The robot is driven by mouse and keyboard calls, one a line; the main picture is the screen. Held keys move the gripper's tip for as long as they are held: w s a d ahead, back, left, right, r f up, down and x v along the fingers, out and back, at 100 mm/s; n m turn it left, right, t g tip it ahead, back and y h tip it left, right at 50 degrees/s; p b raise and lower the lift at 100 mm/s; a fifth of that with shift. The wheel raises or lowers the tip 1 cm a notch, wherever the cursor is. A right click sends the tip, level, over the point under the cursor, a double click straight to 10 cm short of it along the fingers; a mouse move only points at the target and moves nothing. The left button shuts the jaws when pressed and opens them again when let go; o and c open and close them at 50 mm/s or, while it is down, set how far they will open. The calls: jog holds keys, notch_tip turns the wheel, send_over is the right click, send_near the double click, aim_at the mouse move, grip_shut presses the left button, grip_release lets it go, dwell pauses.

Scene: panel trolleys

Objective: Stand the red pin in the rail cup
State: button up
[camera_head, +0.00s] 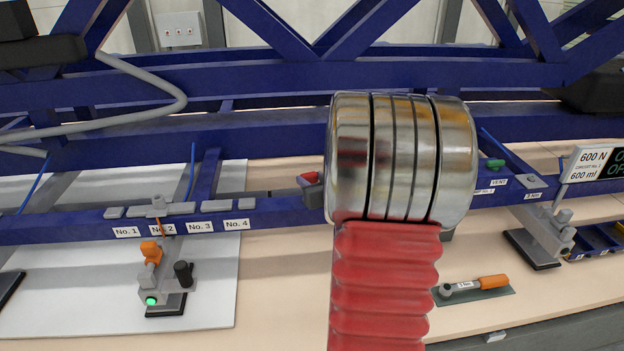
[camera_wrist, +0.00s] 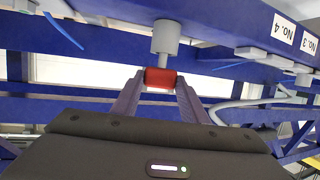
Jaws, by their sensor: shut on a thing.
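My gripper (camera_wrist: 161,85) is shut on the red pin (camera_wrist: 160,78) in the wrist view, with one dark finger at each side of it. A grey cylinder, which looks like the rail cup (camera_wrist: 167,36), stands out from the blue rail in line with the pin. A narrower grey piece shows between cylinder and red part. I cannot tell whether the pin's end is inside the cup or only close to it. In the head view my arm's metal joint and red sleeve hide the gripper. A small red piece shows at the joint's left edge; I cannot tell what it is.
The blue rail (camera_head: 75,228) carries labels No. 1 to No. 4. A fixture with an orange part (camera_head: 151,250) stands below it over a white sheet. An orange-handled tool (camera_head: 478,286) lies on the bench at right. Blue trusses and a grey hose (camera_head: 150,110) are behind.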

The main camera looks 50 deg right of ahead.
jog(key=shift+f, duration=0.35)
jog(key=o, duration=1.2)
jog(key=shift+s, duration=0.1)
jog(key=v, duration=1.3)
jog(key=shift+s+a+r, duration=0.1)
jog(key=shift+s, duration=0.2)
